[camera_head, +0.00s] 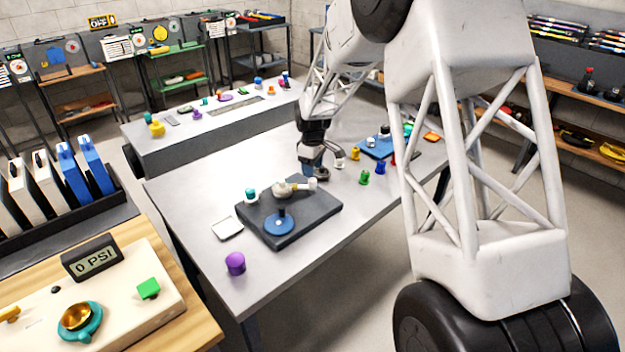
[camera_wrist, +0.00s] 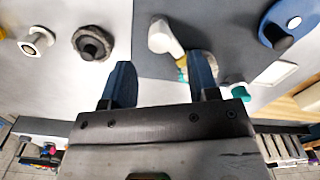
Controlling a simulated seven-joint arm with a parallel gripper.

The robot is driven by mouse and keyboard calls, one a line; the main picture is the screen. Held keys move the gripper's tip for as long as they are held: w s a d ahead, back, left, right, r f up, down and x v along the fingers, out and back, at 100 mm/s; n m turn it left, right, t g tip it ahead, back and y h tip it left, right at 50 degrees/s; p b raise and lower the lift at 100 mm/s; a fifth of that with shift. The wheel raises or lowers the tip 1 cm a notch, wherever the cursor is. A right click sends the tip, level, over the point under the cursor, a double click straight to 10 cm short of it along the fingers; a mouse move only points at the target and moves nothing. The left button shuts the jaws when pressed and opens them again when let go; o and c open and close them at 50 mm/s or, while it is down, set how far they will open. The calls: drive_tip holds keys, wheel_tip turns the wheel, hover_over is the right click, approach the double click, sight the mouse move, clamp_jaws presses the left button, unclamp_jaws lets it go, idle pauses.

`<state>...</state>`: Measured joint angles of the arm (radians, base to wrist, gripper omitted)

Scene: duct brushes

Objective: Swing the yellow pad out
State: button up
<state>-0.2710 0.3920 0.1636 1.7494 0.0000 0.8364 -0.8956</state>
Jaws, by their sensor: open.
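A dark board (camera_head: 305,217) lies on the grey table. On it is a pale yellowish pad (camera_head: 280,188) with a cream arm and a white end piece (camera_head: 311,184) on its right. A blue disc (camera_head: 279,223) with a dark post sits at the board's front. My gripper (camera_head: 313,172) is above the table behind the board's back right corner. In the wrist view my open gripper (camera_wrist: 164,86) has nothing between its fingers. The right finger partly covers the yellowish part (camera_wrist: 182,62), below the white end piece (camera_wrist: 163,37). I cannot tell whether they touch.
A teal-topped knob (camera_head: 250,194) stands at the board's left edge. A white square plate (camera_head: 228,229) and a purple knob (camera_head: 235,263) lie left of the board. Yellow (camera_head: 355,153), green (camera_head: 364,177) and blue (camera_head: 380,166) pieces stand to the right of my gripper.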

drive_tip(key=shift+f, duration=2.6)
clamp_jaws()
